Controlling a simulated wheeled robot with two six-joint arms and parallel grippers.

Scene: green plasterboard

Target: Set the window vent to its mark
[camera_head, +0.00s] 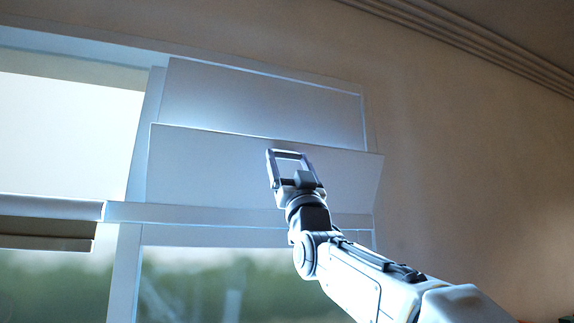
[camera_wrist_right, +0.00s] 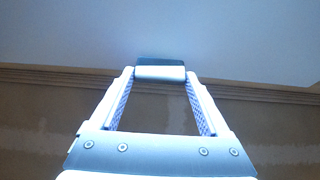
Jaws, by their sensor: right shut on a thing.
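The window vent is a pale hinged flap (camera_head: 215,165) in the upper part of the window frame. It is tilted, its upper edge standing out from the panel behind. My right gripper (camera_head: 285,153) is at the flap's upper edge, right of its middle. In the right wrist view its two fingers (camera_wrist_right: 160,73) are shut on a small grey tab (camera_wrist_right: 160,72) at the flap's edge. The flap's pale face (camera_wrist_right: 230,40) fills the top of that view. I cannot make out a mark. My left gripper is not in view.
A flat upper panel (camera_head: 260,100) lies behind the flap. A window pane (camera_head: 70,125) with a blind (camera_head: 50,210) is at the left, and a lower pane (camera_head: 230,285) is below. Bare wall (camera_head: 470,180) is at the right, with ceiling moulding (camera_head: 470,40) above.

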